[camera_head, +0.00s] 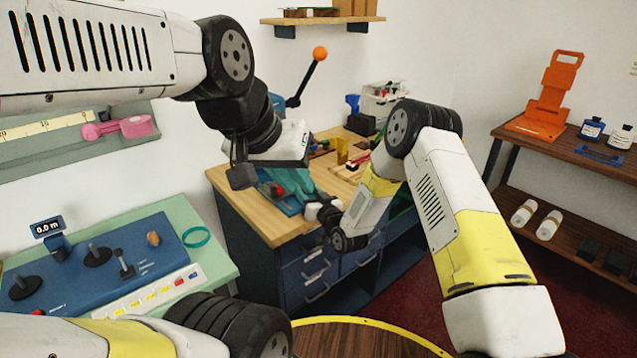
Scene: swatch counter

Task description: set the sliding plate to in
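A low blue fixture (291,209) with a small red part (273,188) sits on the near left corner of the wooden worktop. I cannot tell which part of it is the sliding plate, or its setting. My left gripper (297,184) reaches down over this fixture, with teal finger parts low beside it. Whether they touch it, and the gap between the fingertips, cannot be made out. My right arm bends in from the right; its dark wrist end (325,212) is at the worktop's front edge, close to my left gripper. Its fingers are not clear.
The worktop (237,190) has blue drawers (306,268) below. Small tools and a yellow cup (342,151) stand behind my grippers. A lever with an orange ball (320,53) rises at the back. A blue control panel (105,262) is at left, a dark shelf (590,160) at right.

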